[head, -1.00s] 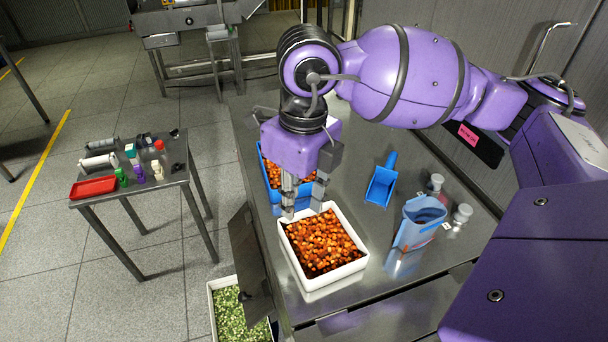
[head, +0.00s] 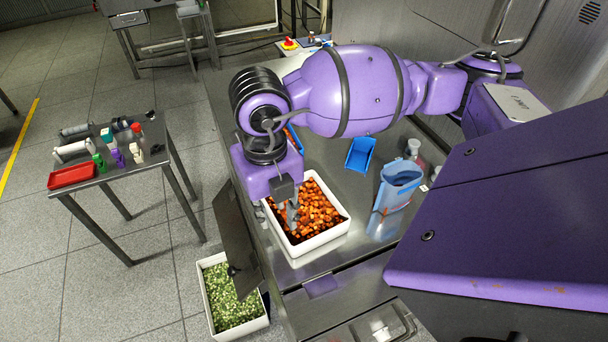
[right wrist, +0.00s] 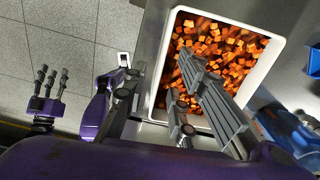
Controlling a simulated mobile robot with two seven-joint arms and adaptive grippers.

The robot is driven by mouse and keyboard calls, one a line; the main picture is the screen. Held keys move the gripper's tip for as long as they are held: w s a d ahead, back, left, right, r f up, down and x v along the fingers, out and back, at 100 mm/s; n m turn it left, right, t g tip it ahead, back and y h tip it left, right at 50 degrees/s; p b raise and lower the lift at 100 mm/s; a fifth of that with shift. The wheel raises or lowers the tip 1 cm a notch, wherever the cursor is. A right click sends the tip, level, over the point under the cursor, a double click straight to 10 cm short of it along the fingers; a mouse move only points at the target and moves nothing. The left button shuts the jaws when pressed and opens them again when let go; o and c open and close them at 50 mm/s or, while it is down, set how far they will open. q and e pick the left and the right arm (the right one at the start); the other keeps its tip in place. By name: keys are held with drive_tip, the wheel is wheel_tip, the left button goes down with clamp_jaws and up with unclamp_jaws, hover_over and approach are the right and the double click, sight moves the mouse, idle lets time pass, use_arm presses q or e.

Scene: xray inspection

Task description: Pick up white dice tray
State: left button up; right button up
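The white tray (head: 322,239) stands on the steel bench, full of orange-red diced pieces. It also shows in the right wrist view (right wrist: 274,60). My right gripper (head: 276,212) is over the tray's left side, pointing down. In the right wrist view, the right gripper (right wrist: 155,105) has its fingers apart, one outside the left wall and the other over the diced pieces. I cannot tell how low the fingertips are. My left gripper (right wrist: 51,84) seems to show small at the left of the right wrist view; its opening is unclear. It is not in the head view.
A blue scoop (head: 360,153) and a blue pouch-like container (head: 398,190) are right of the tray. A white bin (head: 264,322) of green-white pieces stands on the floor. A side table (head: 150,168) holds a red tray (head: 72,176) and small bottles.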

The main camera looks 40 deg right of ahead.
drive_tip(key=shift+f, duration=0.25)
clamp_jaws()
